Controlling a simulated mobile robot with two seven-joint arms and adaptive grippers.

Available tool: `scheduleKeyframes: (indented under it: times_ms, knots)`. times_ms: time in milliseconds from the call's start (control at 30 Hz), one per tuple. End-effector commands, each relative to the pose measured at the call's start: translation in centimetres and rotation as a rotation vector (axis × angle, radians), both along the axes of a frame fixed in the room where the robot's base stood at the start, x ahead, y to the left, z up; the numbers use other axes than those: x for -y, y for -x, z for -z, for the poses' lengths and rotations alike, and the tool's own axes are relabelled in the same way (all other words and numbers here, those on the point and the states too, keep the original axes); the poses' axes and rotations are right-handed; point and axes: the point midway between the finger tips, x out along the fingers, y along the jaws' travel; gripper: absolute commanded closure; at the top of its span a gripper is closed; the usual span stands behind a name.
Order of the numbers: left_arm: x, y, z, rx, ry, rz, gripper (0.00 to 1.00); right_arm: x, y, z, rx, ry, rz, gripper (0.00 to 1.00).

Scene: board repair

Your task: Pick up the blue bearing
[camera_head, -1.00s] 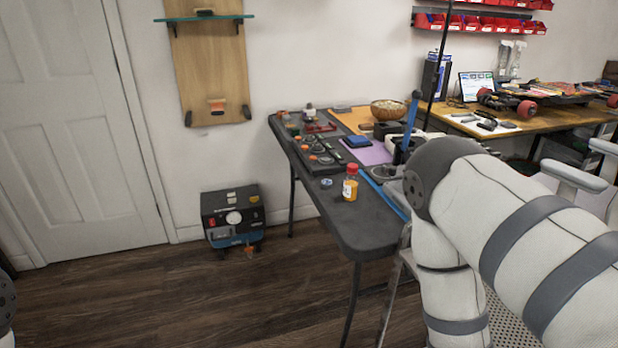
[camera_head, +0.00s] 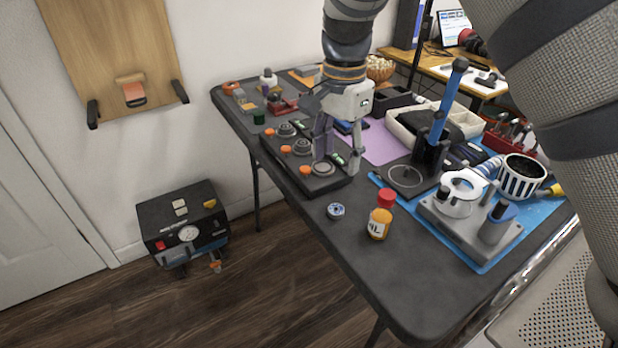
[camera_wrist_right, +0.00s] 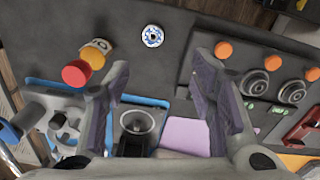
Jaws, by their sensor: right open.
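The blue bearing (camera_head: 336,211) is a small blue and white ring lying flat on the dark grey table, left of the orange bottle. It also shows in the right wrist view (camera_wrist_right: 153,36), beyond the fingertips and a little left of the midline between them. My right gripper (camera_head: 338,165) is above the table over the near end of the black tray, behind the bearing and apart from it. Its fingers (camera_wrist_right: 160,75) are spread with nothing between them. My left gripper is not in view.
A red-capped orange bottle (camera_head: 380,222) stands close right of the bearing. A black tray (camera_head: 322,186) with orange knobs and bearings lies behind it. A grey press fixture (camera_head: 470,228) stands right on a blue mat. The table's front left area is clear.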

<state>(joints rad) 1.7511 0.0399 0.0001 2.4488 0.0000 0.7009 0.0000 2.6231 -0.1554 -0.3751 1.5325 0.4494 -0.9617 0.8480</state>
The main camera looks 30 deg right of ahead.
Motion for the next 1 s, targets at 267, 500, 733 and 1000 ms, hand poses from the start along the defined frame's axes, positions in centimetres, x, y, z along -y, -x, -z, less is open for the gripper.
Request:
scheduleKeyframes:
  times_ms: [267,500,733,1000]
  knots:
    - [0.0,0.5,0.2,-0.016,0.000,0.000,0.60,0.0,0.2,4.6,-0.007,-0.001,0.003,0.49]
    - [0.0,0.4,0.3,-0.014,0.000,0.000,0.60,0.0,0.5,7.9,-0.003,-0.001,0.001,0.49]
    - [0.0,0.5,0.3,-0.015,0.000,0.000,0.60,0.1,0.9,11.8,-0.002,-0.001,0.001,0.49]
    - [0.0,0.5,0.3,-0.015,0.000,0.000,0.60,0.1,0.9,12.0,0.001,0.000,0.001,0.56]
